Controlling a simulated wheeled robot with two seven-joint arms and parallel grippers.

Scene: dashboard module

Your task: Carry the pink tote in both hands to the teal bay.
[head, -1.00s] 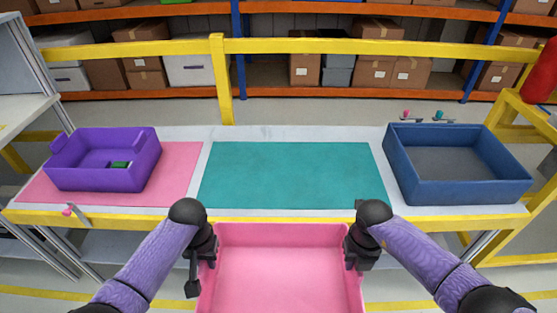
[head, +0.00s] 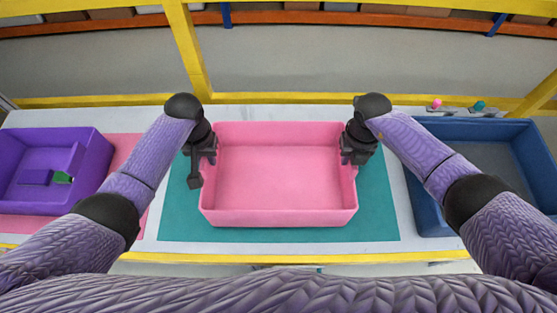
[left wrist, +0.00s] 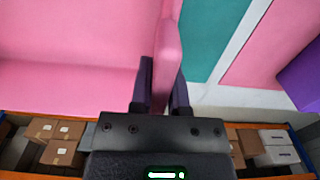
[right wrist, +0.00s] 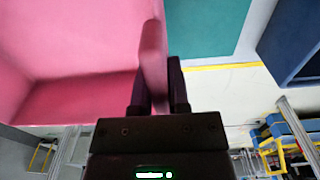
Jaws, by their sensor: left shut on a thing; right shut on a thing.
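The pink tote (head: 280,218) is empty and level, over the teal bay (head: 182,222) in the middle of the table. Teal shows around it on the left, right and front; whether it touches the mat or hangs just above it I cannot tell. My left gripper (head: 208,148) is shut on the tote's left wall, and the wall sits between its fingers in the left wrist view (left wrist: 160,85). My right gripper (head: 350,148) is shut on the tote's right wall, also seen in the right wrist view (right wrist: 158,85).
A blue bin (head: 430,200) stands at right, under my right arm. Small pink and teal knobs (head: 437,104) are at the back right. A yellow rail (head: 290,98) runs behind.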

